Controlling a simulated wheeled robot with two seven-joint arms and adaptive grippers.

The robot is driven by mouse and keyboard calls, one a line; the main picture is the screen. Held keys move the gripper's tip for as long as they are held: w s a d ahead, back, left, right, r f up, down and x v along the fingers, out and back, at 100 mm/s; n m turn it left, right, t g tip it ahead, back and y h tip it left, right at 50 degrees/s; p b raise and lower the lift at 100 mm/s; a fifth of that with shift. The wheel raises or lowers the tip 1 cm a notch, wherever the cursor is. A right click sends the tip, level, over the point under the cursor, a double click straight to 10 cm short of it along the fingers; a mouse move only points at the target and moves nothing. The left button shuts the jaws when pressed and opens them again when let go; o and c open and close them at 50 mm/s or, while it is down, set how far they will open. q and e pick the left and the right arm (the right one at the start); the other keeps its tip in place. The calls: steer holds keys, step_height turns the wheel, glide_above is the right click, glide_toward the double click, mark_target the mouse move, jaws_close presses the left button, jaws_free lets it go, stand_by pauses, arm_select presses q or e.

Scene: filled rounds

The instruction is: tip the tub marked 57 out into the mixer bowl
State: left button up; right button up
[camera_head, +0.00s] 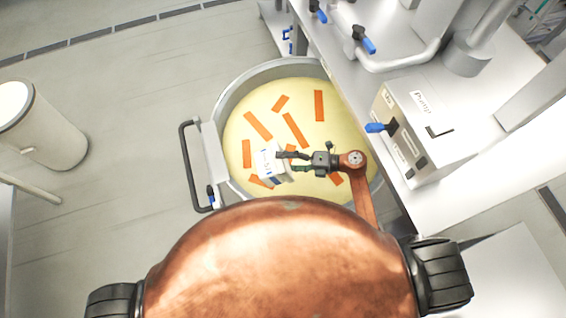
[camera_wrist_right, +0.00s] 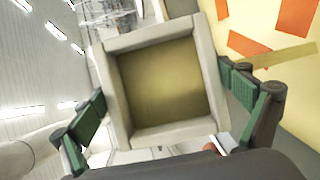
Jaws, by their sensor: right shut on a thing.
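The white tub (camera_head: 267,165) is in my right gripper (camera_head: 291,161), above the mixer bowl (camera_head: 223,105). It looks tilted, with dark marking on the side seen from above; the number is too small to read. The right wrist view looks into the tub's square opening (camera_wrist_right: 116,95), with a plain yellow-brown inside; I cannot tell whether anything is left in it. The right gripper's green-padded fingers (camera_wrist_right: 165,92) are shut on two opposite sides of the tub. The bowl holds a pale yellow mass with several orange strips (camera_head: 294,130) on it. My left gripper is out of view.
A steel counter (camera_head: 345,60) with pipes and blue-handled valves runs along the bowl's right side. A white pump box (camera_head: 418,125) stands on it. A black handle (camera_head: 188,165) sticks out left of the bowl. A pale cylinder (camera_head: 40,130) stands far left; the floor between is clear.

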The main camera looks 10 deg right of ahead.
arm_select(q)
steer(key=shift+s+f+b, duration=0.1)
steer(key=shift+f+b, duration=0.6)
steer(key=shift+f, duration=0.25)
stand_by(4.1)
